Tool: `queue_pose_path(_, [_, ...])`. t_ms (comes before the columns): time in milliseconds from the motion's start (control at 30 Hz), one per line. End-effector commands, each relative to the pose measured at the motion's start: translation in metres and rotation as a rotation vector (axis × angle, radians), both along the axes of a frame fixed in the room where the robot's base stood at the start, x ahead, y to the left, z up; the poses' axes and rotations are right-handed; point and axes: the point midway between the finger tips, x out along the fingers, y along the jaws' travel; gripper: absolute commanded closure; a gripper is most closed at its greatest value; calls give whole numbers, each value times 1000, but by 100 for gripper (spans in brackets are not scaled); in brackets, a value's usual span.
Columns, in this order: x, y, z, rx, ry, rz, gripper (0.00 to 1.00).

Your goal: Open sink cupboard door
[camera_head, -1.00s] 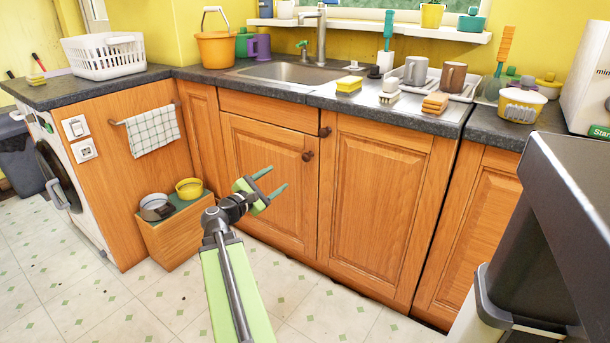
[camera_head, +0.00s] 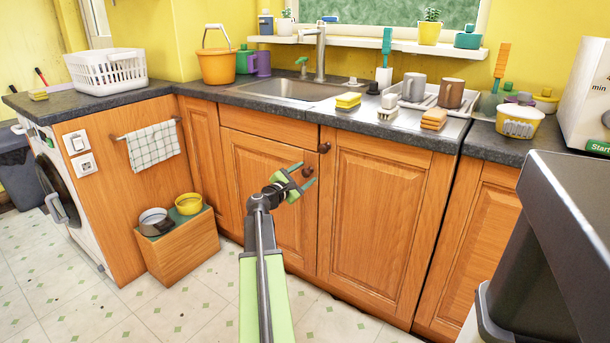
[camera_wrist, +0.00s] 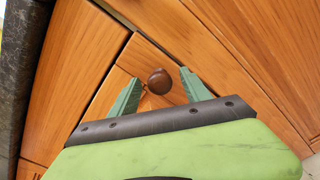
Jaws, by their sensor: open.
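The sink cupboard has wooden doors below the sink (camera_head: 290,89). The left door (camera_head: 262,190) is shut, and its round brown knob (camera_head: 307,172) sits near its upper right corner. My gripper (camera_head: 306,178) is open at the left door's knob. In the wrist view a brown knob (camera_wrist: 159,82) shows between the two green fingertips of my gripper (camera_wrist: 158,85), with space on both sides. Whether the fingers reach past the knob is hard to tell.
A wooden box (camera_head: 180,248) with two bowls stands on the floor at the left, beside the washing machine (camera_head: 62,205). A dark bin-like unit (camera_head: 560,240) stands close at the right. The tiled floor (camera_head: 90,315) in front is clear.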

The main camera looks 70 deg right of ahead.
Motion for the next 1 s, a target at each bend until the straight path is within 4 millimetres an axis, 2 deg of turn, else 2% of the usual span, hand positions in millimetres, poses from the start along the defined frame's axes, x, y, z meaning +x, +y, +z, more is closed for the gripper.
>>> queue_pose_path(300, [-1, -3, 0, 0, 0, 0, 46])
queue_pose_path(700, [-1, -3, 0, 0, -1, -1, 98])
queue_pose_path(1000, [-1, -2, 0, 0, -1, -1, 100])
